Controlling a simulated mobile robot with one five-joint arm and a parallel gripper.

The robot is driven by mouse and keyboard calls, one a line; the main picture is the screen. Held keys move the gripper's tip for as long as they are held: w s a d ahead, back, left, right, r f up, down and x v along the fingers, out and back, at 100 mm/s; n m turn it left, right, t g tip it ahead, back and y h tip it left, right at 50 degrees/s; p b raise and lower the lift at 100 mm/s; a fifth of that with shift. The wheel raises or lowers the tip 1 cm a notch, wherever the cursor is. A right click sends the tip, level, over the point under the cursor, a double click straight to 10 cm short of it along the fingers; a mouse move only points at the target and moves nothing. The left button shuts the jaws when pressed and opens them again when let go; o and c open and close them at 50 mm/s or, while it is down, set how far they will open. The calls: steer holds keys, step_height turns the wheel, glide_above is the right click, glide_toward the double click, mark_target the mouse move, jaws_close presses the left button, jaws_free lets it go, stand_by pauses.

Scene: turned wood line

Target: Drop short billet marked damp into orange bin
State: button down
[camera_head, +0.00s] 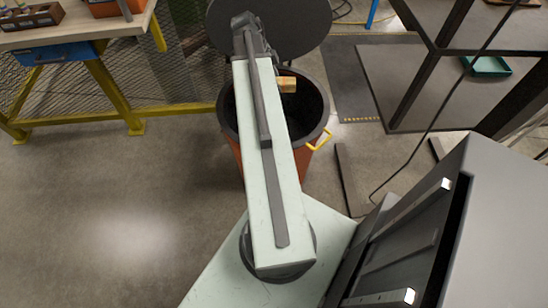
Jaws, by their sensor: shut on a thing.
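The orange bin (316,142) stands on the floor ahead of my base. Its dark mouth is open, with a round dark lid (292,38) raised behind it and a yellow handle on its right side. My arm reaches out over the bin. A short wooden billet (287,84) shows just right of my arm, over the bin's mouth. My gripper (273,80) is mostly hidden behind the arm and is shut on the billet. No damp mark can be made out on the billet at this size.
A workbench (100,38) with yellow legs and a blue drawer stands at the upper left, with boxes on top. A dark metal rack (415,85) with a green tray (487,66) stands at the right. The floor at the left is clear.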

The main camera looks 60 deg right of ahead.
steer(key=c, duration=0.8)
jaws_free()
steer(key=p+v, duration=0.7)
steer(key=v, duration=0.1)
steer(key=shift+p, duration=0.3)
steer(key=shift+f, duration=0.1)
steer(key=shift+a, duration=0.1)
